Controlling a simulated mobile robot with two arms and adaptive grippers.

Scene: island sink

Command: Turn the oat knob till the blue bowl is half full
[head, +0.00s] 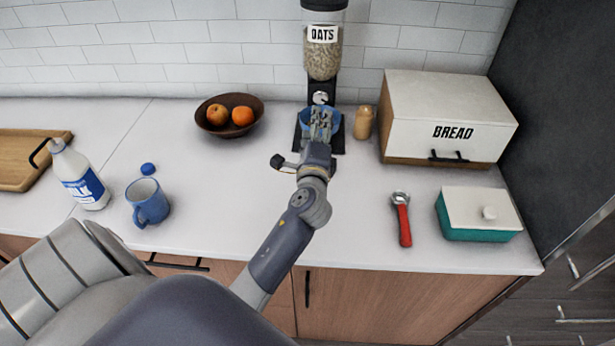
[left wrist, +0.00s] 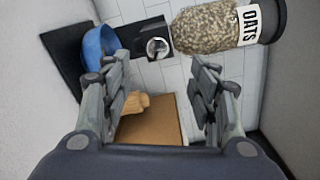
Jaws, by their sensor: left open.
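The oat dispenser (head: 323,62) stands against the tiled wall, its clear hopper holding oats under an "OATS" label. Its round silver knob (head: 320,98) sits below the hopper; it also shows in the left wrist view (left wrist: 157,47). The blue bowl (head: 335,123) stands on the dispenser's dark base under the knob, partly hidden by my gripper; in the left wrist view (left wrist: 100,46) I cannot see its contents. My left gripper (head: 320,112) is open and empty in front of the dispenser. In the left wrist view, the knob appears beyond the gap between its fingers (left wrist: 160,75). My right gripper is not in view.
A fruit bowl (head: 212,128) is left of the dispenser.

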